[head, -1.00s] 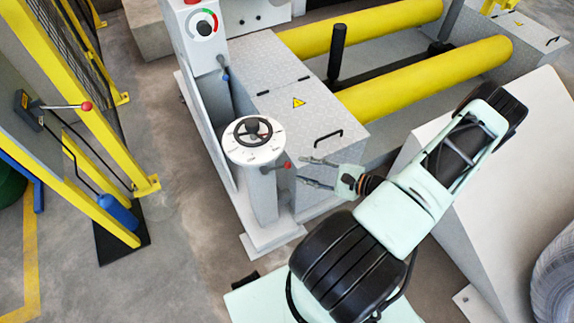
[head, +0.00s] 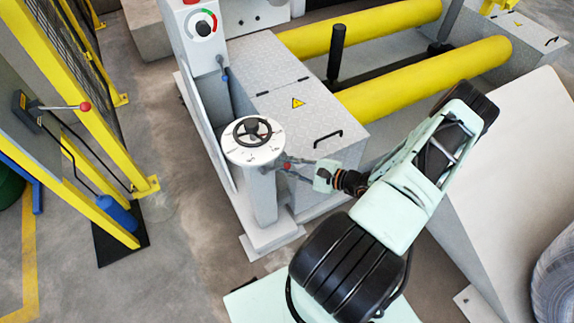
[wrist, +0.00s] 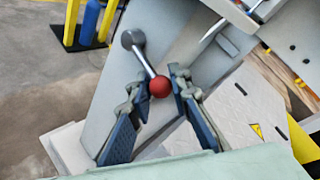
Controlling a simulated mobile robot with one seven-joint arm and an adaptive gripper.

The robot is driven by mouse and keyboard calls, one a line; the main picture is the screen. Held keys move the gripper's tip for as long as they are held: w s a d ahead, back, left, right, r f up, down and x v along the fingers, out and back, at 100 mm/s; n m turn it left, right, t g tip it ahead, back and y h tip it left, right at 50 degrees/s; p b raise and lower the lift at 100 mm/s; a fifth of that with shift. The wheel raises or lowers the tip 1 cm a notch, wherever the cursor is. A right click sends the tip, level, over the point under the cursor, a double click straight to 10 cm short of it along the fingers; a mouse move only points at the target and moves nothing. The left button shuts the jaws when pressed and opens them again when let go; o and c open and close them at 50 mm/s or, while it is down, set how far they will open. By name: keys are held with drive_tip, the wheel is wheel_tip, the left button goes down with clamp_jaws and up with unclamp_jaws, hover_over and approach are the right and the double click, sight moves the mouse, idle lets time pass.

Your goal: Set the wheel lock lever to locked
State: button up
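The wheel lock lever is a short grey rod with a red ball knob (head: 287,166), on the side of the pedestal (head: 263,200) just below the handwheel (head: 252,131). In the wrist view the lever (wrist: 148,62) runs from a round grey pivot on the pedestal down to its red ball. My gripper (head: 290,168) is at the knob. In the wrist view my gripper (wrist: 157,82) is open, with one finger on each side of the red ball. The ball sits between the fingertips, and a gap shows at the right finger. Whether the left finger touches it is unclear.
A white dial plate (head: 240,153) lies under the handwheel. A grey cabinet (head: 305,120) with a black handle stands behind, beside yellow rollers (head: 425,80). Another red-knobbed lever (head: 86,107) is on the yellow frame at left. The floor left of the pedestal is clear.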

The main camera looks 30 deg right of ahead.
clamp_jaws()
drive_tip(key=shift+f, duration=0.15)
drive_tip(key=f+b, duration=0.1)
drive_tip(key=b, duration=0.1)
drive_tip(key=shift+f+m+y+b, duration=0.1)
drive_tip(key=shift+m+y+b, duration=0.2)
drive_tip(key=shift+y+b, duration=0.1)
drive_tip(key=shift+a+f+m+t+y+b, duration=0.35)
drive_tip(key=shift+f+m+t+y+b, duration=0.65)
drive_tip(key=shift+b, duration=1.2)
drive_tip(key=shift+a+f+m+t+y+b, duration=0.45)
drive_tip(key=shift+m+b, duration=0.95)
drive_tip(key=shift+b, duration=0.8)
drive_tip(key=shift+d, duration=0.1)
